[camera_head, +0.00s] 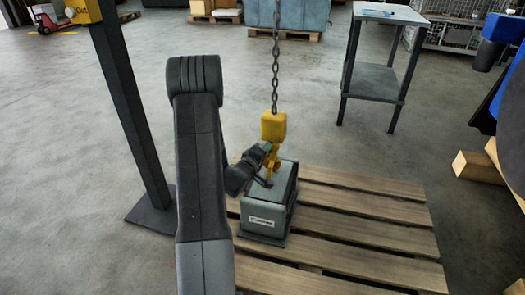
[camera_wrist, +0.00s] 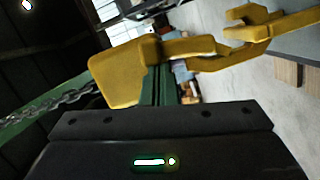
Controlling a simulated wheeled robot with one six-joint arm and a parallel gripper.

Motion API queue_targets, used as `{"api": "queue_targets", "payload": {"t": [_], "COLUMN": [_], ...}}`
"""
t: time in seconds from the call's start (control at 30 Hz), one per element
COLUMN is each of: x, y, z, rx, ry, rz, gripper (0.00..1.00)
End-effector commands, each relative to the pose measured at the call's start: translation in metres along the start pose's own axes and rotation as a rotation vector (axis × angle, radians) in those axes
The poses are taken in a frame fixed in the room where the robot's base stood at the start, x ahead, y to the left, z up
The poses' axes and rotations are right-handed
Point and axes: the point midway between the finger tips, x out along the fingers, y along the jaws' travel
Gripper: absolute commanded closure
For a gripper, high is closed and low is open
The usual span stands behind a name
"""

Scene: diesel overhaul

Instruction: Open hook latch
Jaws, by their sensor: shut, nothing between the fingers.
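The yellow hook (camera_head: 272,163) hangs below a yellow hook block (camera_head: 273,127) on a chain, just above a grey box-shaped load. In the wrist view the block (camera_wrist: 125,73) is at left and the hook (camera_wrist: 262,30) reaches to the upper right. The latch cannot be told apart clearly from the rest of the hook. My gripper (camera_head: 263,151) is at the left side of the hook, close to it. Its green fingers (camera_wrist: 160,82) are shut and empty, in front of the hook's shank in the wrist view. Whether they touch it cannot be told.
The grey load (camera_head: 265,210) stands on a wooden pallet (camera_head: 365,230). A dark post (camera_head: 130,100) stands left of my arm. A metal table (camera_head: 385,12) is at the back right. Wooden blocks (camera_head: 478,166) lie at the right edge. Open floor lies between.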

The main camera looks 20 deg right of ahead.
Motion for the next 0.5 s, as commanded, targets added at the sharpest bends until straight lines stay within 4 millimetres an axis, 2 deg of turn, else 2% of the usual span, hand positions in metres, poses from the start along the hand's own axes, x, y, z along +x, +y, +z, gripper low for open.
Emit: {"api": "queue_targets", "payload": {"t": [0.5], "x": [0.007], "y": [0.007], "z": [0.028], "rx": [0.456], "ry": [-0.002], "rz": [-0.113], "gripper": [1.00]}}
